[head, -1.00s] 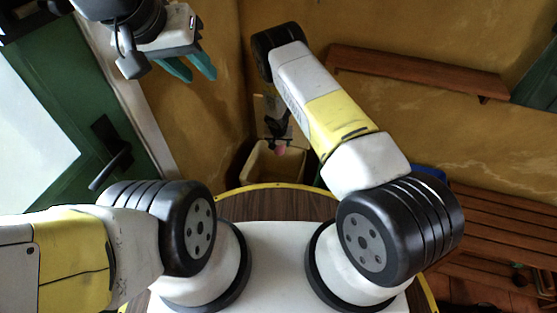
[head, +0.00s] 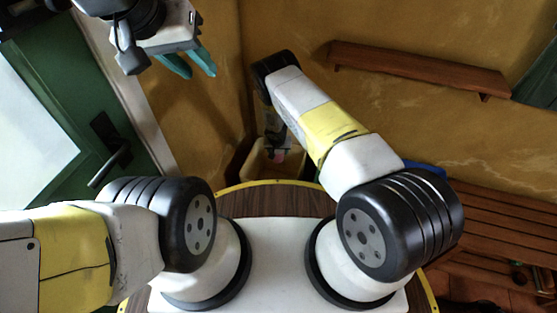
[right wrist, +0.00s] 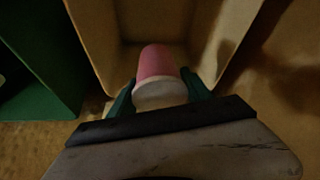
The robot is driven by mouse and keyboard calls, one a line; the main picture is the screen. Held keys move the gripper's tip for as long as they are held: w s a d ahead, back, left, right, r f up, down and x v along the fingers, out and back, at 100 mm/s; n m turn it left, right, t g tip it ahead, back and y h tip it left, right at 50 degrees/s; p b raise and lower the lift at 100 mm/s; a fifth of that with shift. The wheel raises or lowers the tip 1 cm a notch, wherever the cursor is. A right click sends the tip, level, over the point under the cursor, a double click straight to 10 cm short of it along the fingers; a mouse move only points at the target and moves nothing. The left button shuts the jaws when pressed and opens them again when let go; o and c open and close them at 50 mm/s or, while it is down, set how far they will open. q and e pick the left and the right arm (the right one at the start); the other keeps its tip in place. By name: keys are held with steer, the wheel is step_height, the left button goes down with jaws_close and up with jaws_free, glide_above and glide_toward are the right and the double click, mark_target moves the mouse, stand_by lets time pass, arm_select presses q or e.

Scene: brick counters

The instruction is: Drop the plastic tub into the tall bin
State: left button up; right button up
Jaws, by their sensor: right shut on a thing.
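The plastic tub (right wrist: 157,65) is pink with a white end. My right gripper (right wrist: 160,95) is shut on it, with a green finger on each side. In the head view the tub (head: 278,156) shows small below my right gripper (head: 274,138). The tall bin (right wrist: 97,45) is beige and open-topped, and its walls surround the tub in the right wrist view. In the head view its rim (head: 246,172) shows behind my base. How deep the tub hangs relative to the rim is unclear. My left gripper (head: 190,66) is raised at upper left, open and empty.
A green door (head: 70,170) with a dark handle is at the left. A wooden shelf (head: 420,72) is on the ochre wall, and a slatted wooden bench (head: 500,225) is at the right. A green surface (right wrist: 40,55) stands left of the bin in the right wrist view.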

steer(key=o, duration=1.4)
steer(key=v, duration=0.7)
steer(key=shift+s+r, duration=0.2)
steer(key=shift+r, duration=0.2)
